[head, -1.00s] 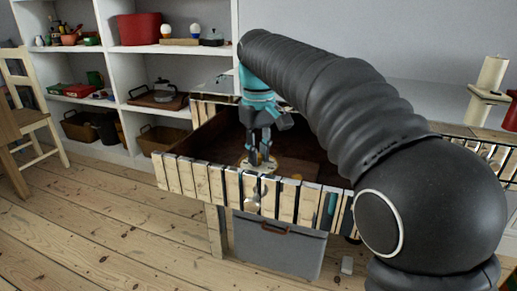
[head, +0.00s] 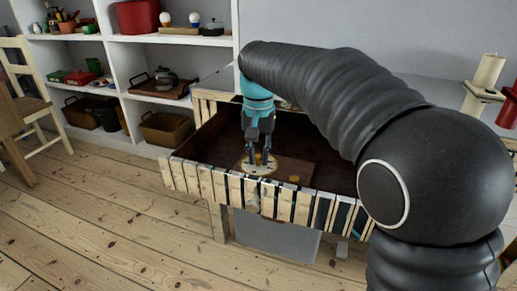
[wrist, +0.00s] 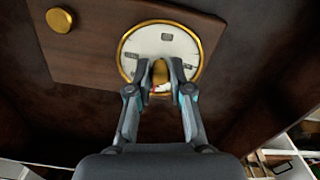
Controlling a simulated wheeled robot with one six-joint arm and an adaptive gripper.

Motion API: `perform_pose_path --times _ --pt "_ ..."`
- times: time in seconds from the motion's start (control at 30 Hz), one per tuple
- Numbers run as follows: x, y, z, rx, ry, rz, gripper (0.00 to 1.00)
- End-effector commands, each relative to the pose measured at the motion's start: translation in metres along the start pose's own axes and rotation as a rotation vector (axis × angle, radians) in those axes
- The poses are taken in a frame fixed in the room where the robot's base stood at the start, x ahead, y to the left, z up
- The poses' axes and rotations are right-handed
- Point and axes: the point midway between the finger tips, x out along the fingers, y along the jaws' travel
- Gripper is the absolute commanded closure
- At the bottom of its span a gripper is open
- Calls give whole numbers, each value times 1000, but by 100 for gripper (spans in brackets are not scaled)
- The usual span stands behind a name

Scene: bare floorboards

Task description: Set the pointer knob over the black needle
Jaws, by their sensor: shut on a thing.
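A round white dial with a gold rim (wrist: 138,38) sits on a brown wooden board (wrist: 90,55) inside an open drawer. The dial also shows in the head view (head: 246,170). My gripper (wrist: 160,84) reaches down into the drawer and is shut on a gold pointer knob (wrist: 160,72) at the dial's near side. It also shows in the head view (head: 257,163). A small red mark shows beside the knob between the fingers. I cannot make out the black needle, and the fingers cover part of the dial.
A second round gold knob (wrist: 60,20) is on the board, apart from my gripper. The slatted drawer front (head: 205,184) stands close in front of the dial. Shelves (head: 180,50) and a chair (head: 30,100) stand to the left, with bare floor before them.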

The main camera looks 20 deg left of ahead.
Motion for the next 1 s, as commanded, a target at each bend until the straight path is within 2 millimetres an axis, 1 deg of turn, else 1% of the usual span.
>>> perform_pose_path --times 0.2,0.57,0.6,0.67,0.7,1.0 --pt "0 0 0 32 0 0 100" --pt "0 0 0 35 0 0 100" --pt "0 0 0 35 0 0 73" --pt "0 0 0 34 0 0 58" --pt "0 0 0 34 0 0 55" --pt "-1 0 0 34 0 0 55"
